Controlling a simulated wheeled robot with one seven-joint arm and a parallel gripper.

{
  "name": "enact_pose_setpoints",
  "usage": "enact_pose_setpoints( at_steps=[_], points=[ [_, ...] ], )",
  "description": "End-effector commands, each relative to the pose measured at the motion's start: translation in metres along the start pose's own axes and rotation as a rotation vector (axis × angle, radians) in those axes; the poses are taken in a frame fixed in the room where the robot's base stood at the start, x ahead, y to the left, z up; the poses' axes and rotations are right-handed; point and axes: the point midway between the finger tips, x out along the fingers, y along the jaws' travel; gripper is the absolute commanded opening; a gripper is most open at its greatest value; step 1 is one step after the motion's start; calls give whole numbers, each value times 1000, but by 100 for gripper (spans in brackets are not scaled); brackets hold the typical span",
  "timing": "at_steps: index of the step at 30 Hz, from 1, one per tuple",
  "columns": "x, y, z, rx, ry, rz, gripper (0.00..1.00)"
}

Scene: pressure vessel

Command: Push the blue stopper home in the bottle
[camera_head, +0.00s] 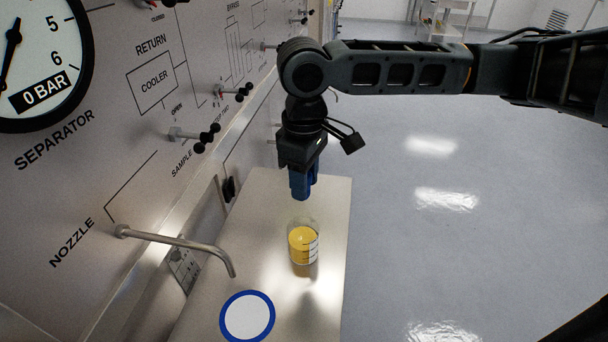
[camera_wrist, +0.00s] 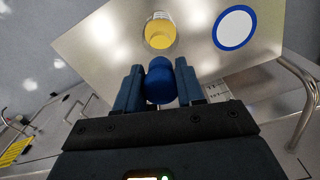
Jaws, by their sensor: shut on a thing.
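The blue stopper (camera_wrist: 160,84) is held between the two fingers of my gripper (camera_wrist: 159,88), as the wrist view shows. In the head view my gripper (camera_head: 304,186) points down above the metal table, and its blue fingers hide most of the stopper. The bottle (camera_head: 303,243) is clear glass with yellow liquid and white marks on its side. It stands upright on the table, below my gripper and apart from it. The wrist view also shows the bottle (camera_wrist: 160,32), beyond the fingertips, with no stopper seen in it.
A white disc with a blue rim (camera_head: 247,316) lies on the metal table (camera_head: 265,200) near the bottle. A bent nozzle pipe (camera_head: 180,240) reaches over the table from the panel at left. Valve handles (camera_head: 200,138) stick out from the panel. The table right of the bottle is bare.

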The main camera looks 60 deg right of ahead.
Motion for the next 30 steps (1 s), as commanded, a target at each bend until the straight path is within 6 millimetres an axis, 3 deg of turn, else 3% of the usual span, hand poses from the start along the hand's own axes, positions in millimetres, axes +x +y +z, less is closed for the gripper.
enact_pose_setpoints(
  at_steps=[15,30],
  points=[
    [46,0,-1,1,1,0,9],
    [49,0,0,1,0,1,8]
  ],
)
